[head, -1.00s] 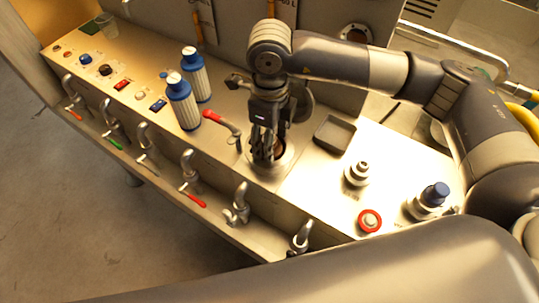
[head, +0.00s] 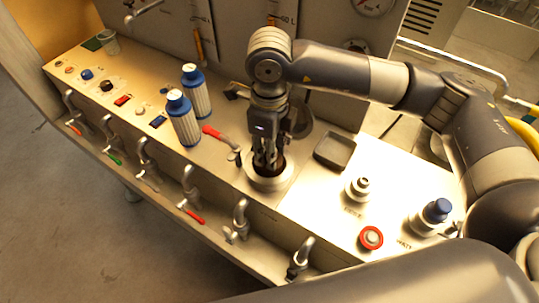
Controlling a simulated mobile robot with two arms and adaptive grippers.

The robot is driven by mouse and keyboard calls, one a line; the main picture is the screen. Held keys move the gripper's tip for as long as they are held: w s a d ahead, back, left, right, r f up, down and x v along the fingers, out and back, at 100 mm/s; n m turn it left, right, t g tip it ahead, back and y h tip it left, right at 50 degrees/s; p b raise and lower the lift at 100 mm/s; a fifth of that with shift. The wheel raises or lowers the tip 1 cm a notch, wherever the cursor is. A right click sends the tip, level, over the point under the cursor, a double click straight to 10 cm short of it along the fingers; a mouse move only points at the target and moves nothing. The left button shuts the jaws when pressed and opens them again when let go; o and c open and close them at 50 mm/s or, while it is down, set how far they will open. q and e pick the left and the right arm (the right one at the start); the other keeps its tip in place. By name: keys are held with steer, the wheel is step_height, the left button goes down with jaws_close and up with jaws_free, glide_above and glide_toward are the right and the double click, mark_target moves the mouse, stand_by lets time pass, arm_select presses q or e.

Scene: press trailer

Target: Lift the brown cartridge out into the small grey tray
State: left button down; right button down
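My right gripper (head: 266,162) points straight down into a round metal housing (head: 270,184) on the bench top. Its fingertips are at or inside the housing's opening, and I cannot tell whether they are closed on anything. A dark brown patch, likely the brown cartridge (head: 281,168), shows in the opening beside the fingers; most of it is hidden. The small grey tray (head: 335,150) lies just right of the housing and looks empty. My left gripper is out of view.
A red-handled lever (head: 218,135) and two blue-and-white bottles (head: 184,122) stand left of the housing. A metal fitting (head: 358,188), a red button (head: 371,238) and a blue-capped fitting (head: 432,215) stand to the right. Several taps line the front edge.

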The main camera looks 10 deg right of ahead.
step_height(320, 180, up, 16)
steer(key=b, duration=0.3)
steer(key=shift+r, duration=0.25)
steer(key=shift+b, duration=0.35)
stand_by(0.3)
